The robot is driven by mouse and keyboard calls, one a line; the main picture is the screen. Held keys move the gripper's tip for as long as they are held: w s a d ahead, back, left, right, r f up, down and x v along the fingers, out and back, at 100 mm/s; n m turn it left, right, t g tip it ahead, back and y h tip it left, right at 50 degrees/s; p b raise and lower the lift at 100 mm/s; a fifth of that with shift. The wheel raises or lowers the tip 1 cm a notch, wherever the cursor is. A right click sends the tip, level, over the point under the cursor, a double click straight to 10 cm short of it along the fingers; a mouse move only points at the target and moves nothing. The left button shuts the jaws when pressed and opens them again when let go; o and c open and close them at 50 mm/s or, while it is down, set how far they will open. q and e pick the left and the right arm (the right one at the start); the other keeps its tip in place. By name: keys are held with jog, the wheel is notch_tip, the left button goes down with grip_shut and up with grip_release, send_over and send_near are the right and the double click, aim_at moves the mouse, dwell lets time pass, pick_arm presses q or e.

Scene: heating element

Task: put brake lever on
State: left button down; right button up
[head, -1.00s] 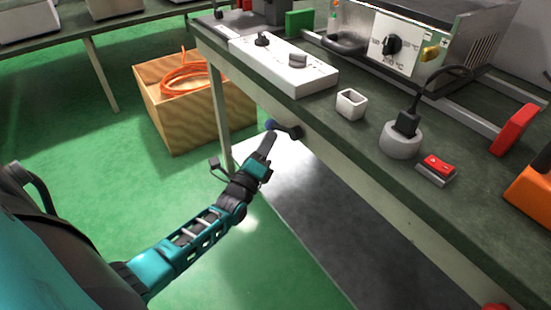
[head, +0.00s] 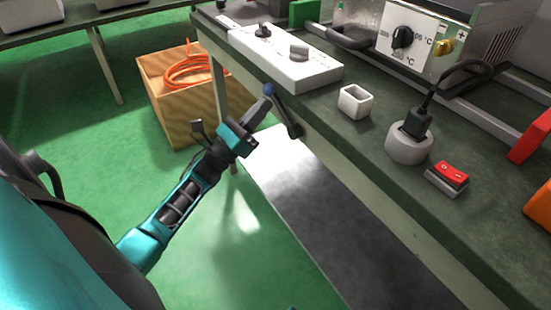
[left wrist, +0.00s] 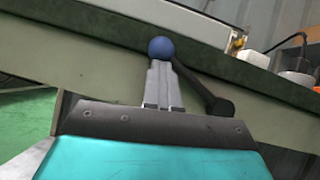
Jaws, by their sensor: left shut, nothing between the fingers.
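The brake lever (head: 283,112) is a dark arm with a blue knob, mounted on the front side of the workbench. It slants up and to the left from its pivot, with the knob at the upper end. It also shows in the left wrist view (left wrist: 200,88), with the knob at the top. My left gripper (head: 263,106) is shut and empty. Its fingertips are right below the blue knob; in the left wrist view the closed fingers (left wrist: 162,85) reach up to the knob and seem to touch it. My right gripper is not in view.
The workbench (head: 400,200) carries a white control box (head: 290,62), a small white square cup (head: 355,101), a round socket with a black plug (head: 408,143) and a red switch (head: 450,174). A wooden box with orange cable (head: 175,110) stands on the green floor behind my left arm.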

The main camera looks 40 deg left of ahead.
pick_arm(q)
jog(key=shift+r, duration=0.45)
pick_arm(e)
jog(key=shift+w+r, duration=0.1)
pick_arm(q)
jog(key=shift+d+r, duration=0.1)
jog(key=shift+w, duration=0.1)
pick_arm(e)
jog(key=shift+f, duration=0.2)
pick_arm(q)
jog(key=w+f+b+v, duration=0.1)
jog(key=f+b+v, duration=0.1)
jog(key=v, duration=1.1)
jog(key=shift+w+f+b, duration=0.25)
jog(key=shift+f+b, duration=0.1)
jog(key=shift+b, duration=0.15)
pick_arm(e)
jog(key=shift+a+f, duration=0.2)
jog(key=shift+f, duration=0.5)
pick_arm(q)
jog(key=shift+d, duration=0.1)
